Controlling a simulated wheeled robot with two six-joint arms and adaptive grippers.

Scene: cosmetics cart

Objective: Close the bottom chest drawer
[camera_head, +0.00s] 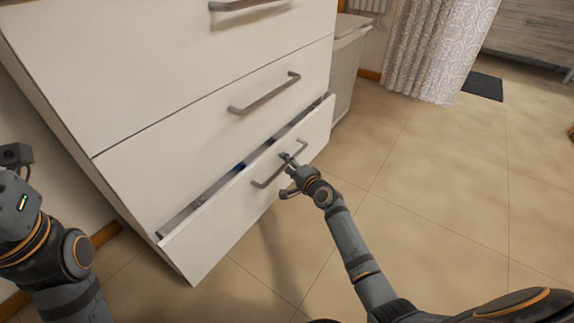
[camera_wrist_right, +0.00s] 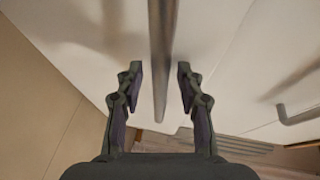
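The white chest's bottom drawer (camera_head: 228,228) stands partly open, with a narrow dark gap along its top edge. Its grey bar handle (camera_head: 263,184) is on the front panel. My right gripper (camera_head: 286,172) is at this handle in the head view. In the right wrist view, the fingers of the right gripper (camera_wrist_right: 159,85) are spread apart, with the handle bar (camera_wrist_right: 160,50) between them and space on both sides. My left gripper (camera_head: 14,160) is only partly in view at the left edge, away from the drawer; its fingers cannot be made out clearly.
The drawer above (camera_head: 215,120) is shut, with its own handle (camera_head: 265,95). A pale bin-like box (camera_head: 346,70) stands beyond the chest. A patterned curtain (camera_head: 435,50) and dark mat (camera_head: 483,86) are farther back. The tiled floor (camera_head: 440,190) to the right is clear.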

